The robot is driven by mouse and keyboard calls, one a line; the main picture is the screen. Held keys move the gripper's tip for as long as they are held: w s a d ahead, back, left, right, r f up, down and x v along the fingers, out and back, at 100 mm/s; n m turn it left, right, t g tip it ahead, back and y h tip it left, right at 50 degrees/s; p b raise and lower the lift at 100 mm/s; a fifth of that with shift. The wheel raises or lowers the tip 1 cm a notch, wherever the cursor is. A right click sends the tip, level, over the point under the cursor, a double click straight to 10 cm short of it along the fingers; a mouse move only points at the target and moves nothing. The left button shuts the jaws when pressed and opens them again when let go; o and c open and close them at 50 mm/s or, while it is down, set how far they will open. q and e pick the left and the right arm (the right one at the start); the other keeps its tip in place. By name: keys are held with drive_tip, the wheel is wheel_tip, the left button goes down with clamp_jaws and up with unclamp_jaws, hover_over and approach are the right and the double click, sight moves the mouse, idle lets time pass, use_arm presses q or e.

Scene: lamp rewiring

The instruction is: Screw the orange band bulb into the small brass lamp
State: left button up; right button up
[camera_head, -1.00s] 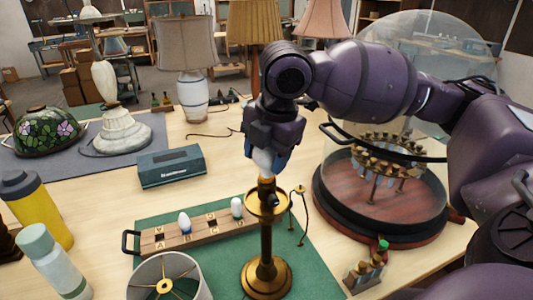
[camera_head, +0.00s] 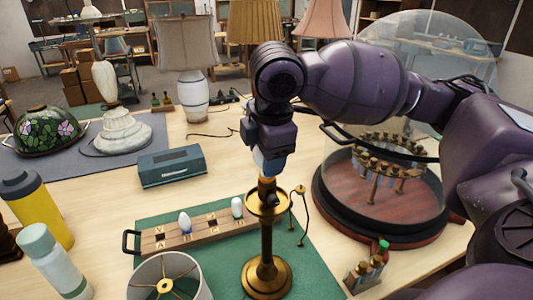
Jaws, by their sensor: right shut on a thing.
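The small brass lamp (camera_head: 266,235) stands upright on the green mat (camera_head: 312,272), with a round dish below its socket. My right gripper (camera_head: 268,163) points down directly above the lamp and is shut on the orange band bulb (camera_head: 266,179). Most of the bulb is hidden by the fingers; a little orange shows at the top of the socket. The bulb's base appears to be at or in the socket, but I cannot tell how deep it sits. My left gripper is not in view.
A wooden bulb rack (camera_head: 205,226) with two white bulbs stands left of the lamp. A lampshade (camera_head: 168,278) lies in front of it. A glass dome (camera_head: 385,170) stands close on the right. Small bottles (camera_head: 365,272) stand at front right.

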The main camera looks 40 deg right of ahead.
drive_tip(key=m, duration=0.3)
drive_tip(key=shift+m+h, duration=0.3)
drive_tip(key=shift+h, duration=0.1)
drive_tip(key=m, duration=0.4)
drive_tip(key=shift+g+h, duration=0.3)
drive_tip(key=shift+g, duration=0.1)
drive_tip(key=m, duration=0.4)
drive_tip(key=shift+g, duration=0.4)
drive_tip(key=m, duration=0.4)
drive_tip(key=shift+d+g+h, duration=0.1)
drive_tip(key=shift+g+h, duration=0.2)
drive_tip(key=shift+g, duration=0.1)
drive_tip(key=o, duration=0.9)
drive_tip(key=shift+o, duration=0.2)
